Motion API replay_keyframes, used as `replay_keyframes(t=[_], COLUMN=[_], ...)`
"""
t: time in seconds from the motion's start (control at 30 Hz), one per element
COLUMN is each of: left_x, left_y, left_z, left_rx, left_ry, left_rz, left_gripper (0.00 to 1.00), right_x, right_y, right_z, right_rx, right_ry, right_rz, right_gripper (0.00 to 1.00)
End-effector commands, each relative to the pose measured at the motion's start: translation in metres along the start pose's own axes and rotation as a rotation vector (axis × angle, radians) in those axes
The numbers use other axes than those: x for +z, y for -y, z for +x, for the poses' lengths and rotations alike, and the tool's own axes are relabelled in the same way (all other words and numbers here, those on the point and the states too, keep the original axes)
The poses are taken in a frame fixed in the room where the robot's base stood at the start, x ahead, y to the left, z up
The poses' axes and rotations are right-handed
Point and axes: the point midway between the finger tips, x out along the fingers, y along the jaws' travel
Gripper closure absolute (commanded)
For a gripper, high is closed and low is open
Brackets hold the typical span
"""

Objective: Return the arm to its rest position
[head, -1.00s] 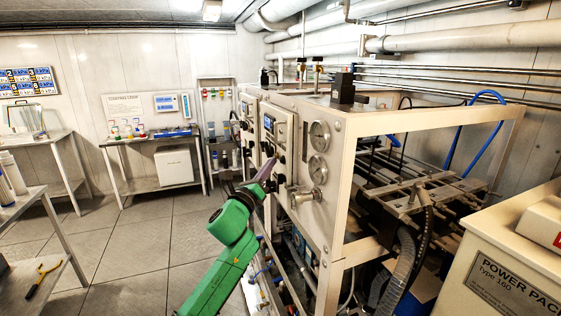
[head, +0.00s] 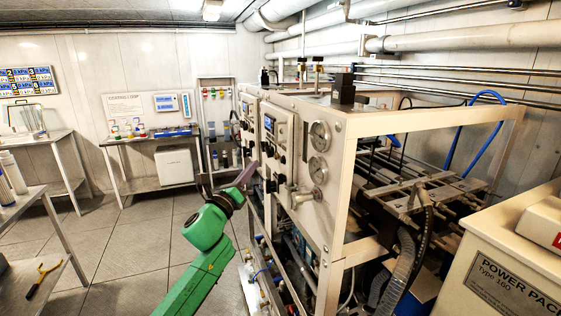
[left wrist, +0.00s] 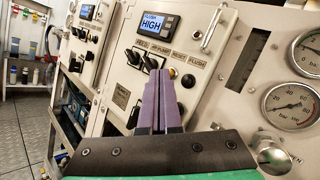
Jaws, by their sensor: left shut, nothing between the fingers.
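My left arm is green and comes in from the bottom of the head view. Its gripper (head: 247,174) has purple fingers and stands just left of the watermaker's front panel (head: 298,148), apart from it as far as the head view shows. The gripper also shows in the left wrist view (left wrist: 160,76), with its fingers together and nothing between them. Behind the fingertips the wrist view shows black switches and a small display (left wrist: 157,24) reading "FLUSH HIGH". My right gripper is in neither view.
Two round gauges (head: 319,137) and a knob (head: 318,194) sit on the panel. The watermaker's pale frame (head: 345,200) stands to the right. A power pack (head: 510,270) fills the lower right. A bench (head: 40,195) stands at the left. Open floor (head: 125,245) lies between the bench and watermaker.

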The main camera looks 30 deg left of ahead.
Motion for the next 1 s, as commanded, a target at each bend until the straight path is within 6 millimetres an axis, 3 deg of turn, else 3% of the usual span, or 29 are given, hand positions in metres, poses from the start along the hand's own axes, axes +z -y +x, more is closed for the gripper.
replay_keyframes(t=[0.67, 0.73, 0.77, 0.87, 1.0], left_x=[-0.001, -0.007, -0.015, -0.060, -0.166], left_y=[0.000, -0.005, -0.011, -0.044, -0.109], left_z=[0.000, 0.000, -0.001, -0.009, -0.047], left_rx=[0.001, 0.012, 0.025, 0.107, 0.318], left_ry=[0.000, -0.011, -0.023, -0.093, -0.222], left_rz=[-0.001, -0.021, -0.043, -0.185, -0.506], left_gripper=[1.00, 1.00, 1.00, 1.00, 1.00], right_x=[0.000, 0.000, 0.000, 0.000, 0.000], right_y=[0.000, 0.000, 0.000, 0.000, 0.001], right_z=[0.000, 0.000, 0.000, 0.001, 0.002], right_rx=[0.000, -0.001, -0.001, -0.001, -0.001], right_ry=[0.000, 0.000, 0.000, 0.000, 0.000], right_rz=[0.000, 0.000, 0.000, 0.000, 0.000], right_gripper=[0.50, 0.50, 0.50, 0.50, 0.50])
